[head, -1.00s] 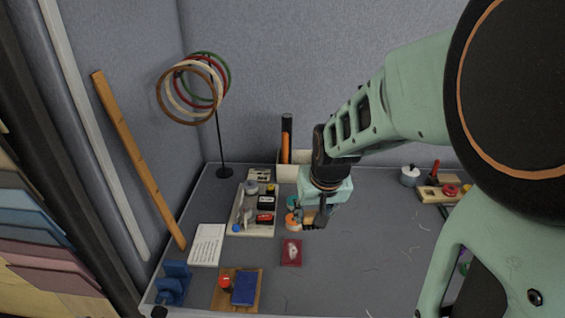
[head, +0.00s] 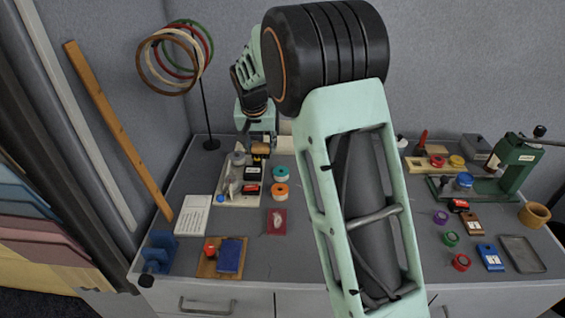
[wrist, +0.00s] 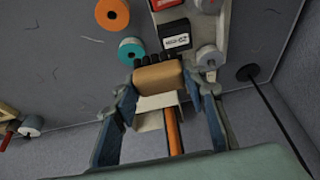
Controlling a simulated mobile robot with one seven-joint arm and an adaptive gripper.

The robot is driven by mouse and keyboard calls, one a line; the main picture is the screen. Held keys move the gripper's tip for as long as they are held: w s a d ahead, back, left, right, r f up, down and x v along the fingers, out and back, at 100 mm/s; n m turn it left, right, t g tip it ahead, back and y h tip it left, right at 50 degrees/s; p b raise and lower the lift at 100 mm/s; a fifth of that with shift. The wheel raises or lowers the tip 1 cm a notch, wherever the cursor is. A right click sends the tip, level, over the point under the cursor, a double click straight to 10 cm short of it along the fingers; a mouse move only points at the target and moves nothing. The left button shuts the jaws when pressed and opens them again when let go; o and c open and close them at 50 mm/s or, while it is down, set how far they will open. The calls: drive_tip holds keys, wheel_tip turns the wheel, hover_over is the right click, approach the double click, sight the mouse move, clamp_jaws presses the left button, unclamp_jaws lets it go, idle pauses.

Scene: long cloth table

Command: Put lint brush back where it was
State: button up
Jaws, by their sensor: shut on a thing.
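The lint brush, a tan block (wrist: 159,77) with dark tufts along one edge, is between the two fingers of my gripper (wrist: 164,88) in the wrist view. My gripper is shut on it. In the head view, my gripper (head: 258,140) is over the far end of the pale tray (head: 240,201), near the back wall, and the brush is small and partly hidden there. I cannot tell how far above the tray it is.
The tray holds a black box (head: 253,173), a red-and-black box (head: 251,189) and grey rolls. Teal (head: 280,173) and orange (head: 278,191) rolls stand to its right. A ring stand (head: 207,110) is close on the left. An orange tube (wrist: 173,130) shows beyond the brush.

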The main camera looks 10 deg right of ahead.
drive_tip(key=w+d+f+p, duration=0.1)
drive_tip(key=w+d+f, duration=0.35)
drive_tip(key=w, duration=0.25)
approach(283, 161)
drive_tip(key=shift+w+a+f+p, duration=0.1)
drive_tip(key=shift+w+f+p, duration=0.1)
drive_tip(key=shift+w, duration=0.25)
drive_tip(key=shift+w+f+p, duration=0.2)
drive_tip(key=shift+w, duration=0.25)
drive_tip(key=shift+w+d+f, duration=0.25)
drive_tip(key=shift+w+f, duration=0.1)
drive_tip(key=shift+f, duration=1.75)
drive_tip(key=shift+f, duration=0.25)
drive_tip(key=o, duration=1)
drive_tip(key=shift+r, duration=0.1)
